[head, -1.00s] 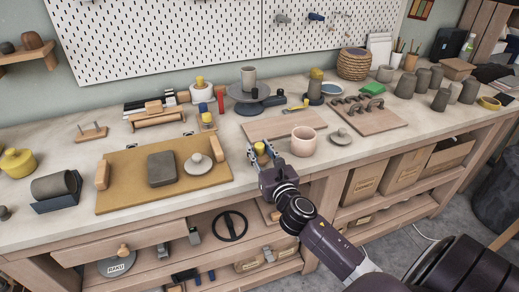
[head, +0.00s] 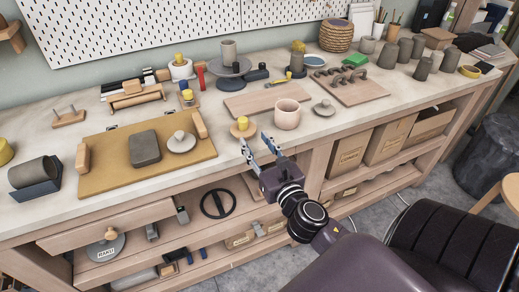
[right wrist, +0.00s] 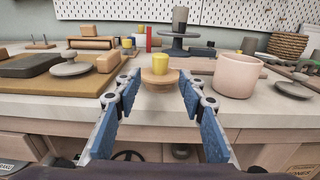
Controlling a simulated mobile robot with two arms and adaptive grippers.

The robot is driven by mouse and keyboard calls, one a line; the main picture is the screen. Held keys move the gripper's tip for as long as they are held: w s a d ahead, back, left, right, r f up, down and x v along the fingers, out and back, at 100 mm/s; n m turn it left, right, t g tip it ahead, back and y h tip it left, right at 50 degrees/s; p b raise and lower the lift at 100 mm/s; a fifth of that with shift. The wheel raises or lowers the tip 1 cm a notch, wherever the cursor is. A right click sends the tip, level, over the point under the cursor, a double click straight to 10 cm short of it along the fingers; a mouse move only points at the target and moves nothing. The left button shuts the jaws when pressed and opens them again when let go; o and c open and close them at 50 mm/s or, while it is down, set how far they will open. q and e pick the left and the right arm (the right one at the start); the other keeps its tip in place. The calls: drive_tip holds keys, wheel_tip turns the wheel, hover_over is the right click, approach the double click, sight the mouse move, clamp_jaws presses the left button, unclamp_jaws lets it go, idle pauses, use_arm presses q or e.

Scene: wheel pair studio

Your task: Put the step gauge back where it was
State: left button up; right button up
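A round wooden piece with a smaller yellow cylinder on top (head: 242,127) looks like the step gauge, though I cannot be sure. It stands upright at the front edge of the workbench, left of a pink cup (head: 287,114). It also shows in the right wrist view (right wrist: 160,74), centred beyond the fingertips. My right gripper (head: 256,142) is open and empty, just in front of the bench edge, with its blue-padded fingers spread apart. In the right wrist view the gripper (right wrist: 158,88) appears clear of the piece. My left gripper is not in view.
An ochre board (head: 100,179) with a grey block (head: 144,148) and a knobbed disc (head: 181,142) lies to the left. A bare wooden board (head: 262,101) lies behind the pink cup. Grey cups stand at the back right. Shelves with boxes are below the bench.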

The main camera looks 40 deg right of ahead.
drive_tip(key=shift+v, duration=1)
